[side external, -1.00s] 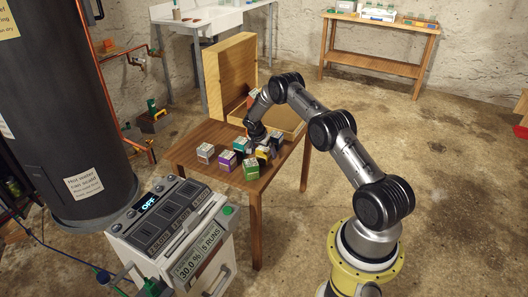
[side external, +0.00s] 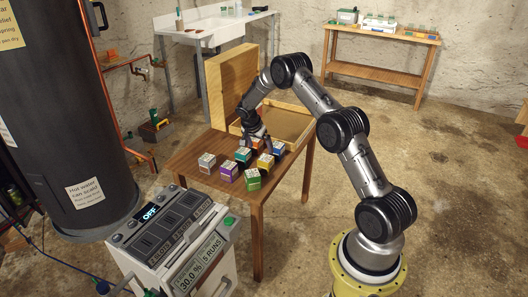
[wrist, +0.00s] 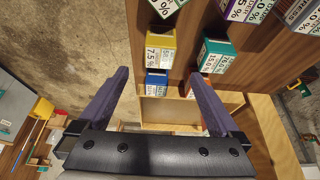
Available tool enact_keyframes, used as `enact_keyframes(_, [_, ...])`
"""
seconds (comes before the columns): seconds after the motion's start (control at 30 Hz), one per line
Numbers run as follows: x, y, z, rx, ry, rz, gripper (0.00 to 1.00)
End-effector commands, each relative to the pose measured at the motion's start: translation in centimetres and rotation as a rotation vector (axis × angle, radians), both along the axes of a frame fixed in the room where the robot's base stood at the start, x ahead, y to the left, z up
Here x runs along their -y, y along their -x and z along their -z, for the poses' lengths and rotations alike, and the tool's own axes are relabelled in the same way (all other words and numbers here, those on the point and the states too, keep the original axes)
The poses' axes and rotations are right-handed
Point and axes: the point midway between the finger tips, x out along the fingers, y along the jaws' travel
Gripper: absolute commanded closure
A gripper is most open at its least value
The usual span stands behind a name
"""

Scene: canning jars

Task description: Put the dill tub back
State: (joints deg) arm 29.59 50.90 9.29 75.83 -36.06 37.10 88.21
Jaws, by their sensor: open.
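I cannot read which tub holds dill. Several small labelled tubs stand on the brown table (side external: 184,163): white (side external: 206,163), teal (side external: 243,155), purple (side external: 228,172), green (side external: 253,181), yellow (side external: 265,162) and blue (side external: 278,148). My gripper (side external: 254,143) is low among the back tubs. In the wrist view my gripper (wrist: 158,75) has its fingers wide apart with nothing gripped. The yellow tub (wrist: 160,45), blue tub (wrist: 156,83), teal tub (wrist: 212,54) and an orange tub (wrist: 195,85) show between or just beyond the fingers.
An open wooden case (side external: 290,119) with a raised lid (side external: 228,80) stands at the table's back. A grey control box (side external: 175,235) is in front, left of the table. A black tank (side external: 70,120) stands at the left. A bench (side external: 380,45) is behind.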

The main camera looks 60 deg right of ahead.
Motion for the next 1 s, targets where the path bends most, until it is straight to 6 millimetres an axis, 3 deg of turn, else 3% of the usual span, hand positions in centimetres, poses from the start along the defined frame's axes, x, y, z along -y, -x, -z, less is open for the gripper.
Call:
enact_keyframes(0.17, [-2.0,-0.3,-3.9,0.001,-0.001,-0.066,0.01])
enact_keyframes(0.33, [-7.3,0.3,-12.0,-0.003,-0.008,-0.247,0.01])
enact_keyframes(0.47, [-12.1,2.4,-17.7,-0.012,-0.017,-0.410,0.01])
enact_keyframes(0.7, [-20.8,8.8,-25.6,-0.011,-0.021,-0.723,0.01])
enact_keyframes(0.83, [-25.0,13.3,-28.2,-0.004,-0.016,-0.900,0.01])
enact_keyframes(1.0, [-29.8,19.8,-29.8,0.012,-0.002,-1.138,0.01])
